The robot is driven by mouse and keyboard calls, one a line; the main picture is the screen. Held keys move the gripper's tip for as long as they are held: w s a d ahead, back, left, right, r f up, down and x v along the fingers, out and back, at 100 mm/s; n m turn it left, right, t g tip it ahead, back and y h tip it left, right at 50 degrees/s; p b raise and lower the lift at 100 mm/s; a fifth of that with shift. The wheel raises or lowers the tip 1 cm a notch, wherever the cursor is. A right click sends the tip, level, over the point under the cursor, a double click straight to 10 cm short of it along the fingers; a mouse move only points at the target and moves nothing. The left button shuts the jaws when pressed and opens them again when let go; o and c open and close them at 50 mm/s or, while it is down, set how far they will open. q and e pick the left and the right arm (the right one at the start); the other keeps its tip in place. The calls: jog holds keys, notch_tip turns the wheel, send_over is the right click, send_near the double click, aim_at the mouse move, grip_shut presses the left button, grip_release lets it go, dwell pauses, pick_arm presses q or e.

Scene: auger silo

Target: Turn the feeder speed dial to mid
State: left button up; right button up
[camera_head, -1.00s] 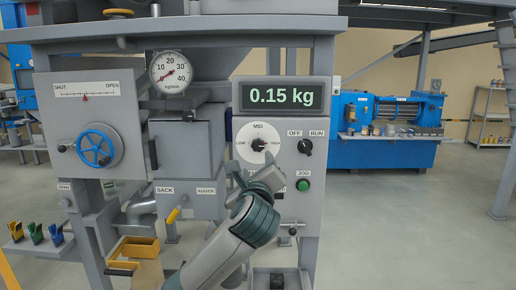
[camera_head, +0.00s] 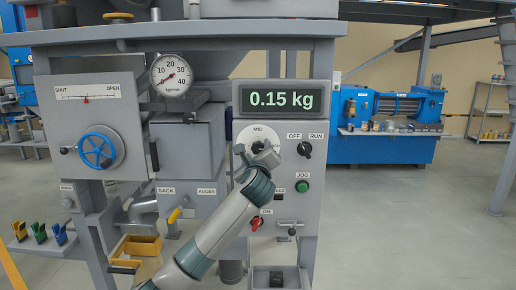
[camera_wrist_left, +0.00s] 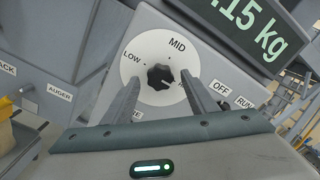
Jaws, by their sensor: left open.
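The feeder speed dial is a black fluted knob (camera_wrist_left: 160,77) on a white round plate (camera_wrist_left: 129,68). LOW is printed at the left and MID at the top; the right-hand label is mostly hidden by a finger. A pale mark on the knob appears to point right, toward the hidden label. My left gripper (camera_wrist_left: 161,82) is open, with one finger on each side of the knob; contact cannot be told. In the head view my left gripper (camera_head: 257,152) covers the knob and part of the white plate (camera_head: 246,134). My right gripper is not in view.
Above the dial a display (camera_head: 282,98) reads 0.15 kg. An OFF/RUN switch (camera_head: 304,149) and a green JOG button (camera_head: 302,186) sit to the right. A red switch (camera_head: 257,223) is below. A blue handwheel (camera_head: 96,149) and a gauge (camera_head: 171,75) are left.

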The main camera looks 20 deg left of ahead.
pick_arm(q)
jog(key=shift+w+a, duration=0.15)
jog(key=shift+w, duration=0.7)
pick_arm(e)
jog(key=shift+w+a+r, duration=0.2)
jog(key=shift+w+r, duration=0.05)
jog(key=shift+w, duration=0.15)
pick_arm(q)
jog(key=shift+c, duration=0.7)
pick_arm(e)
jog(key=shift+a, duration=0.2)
pick_arm(q)
jog(key=c, duration=0.9)
jog(key=shift+c, duration=0.2)
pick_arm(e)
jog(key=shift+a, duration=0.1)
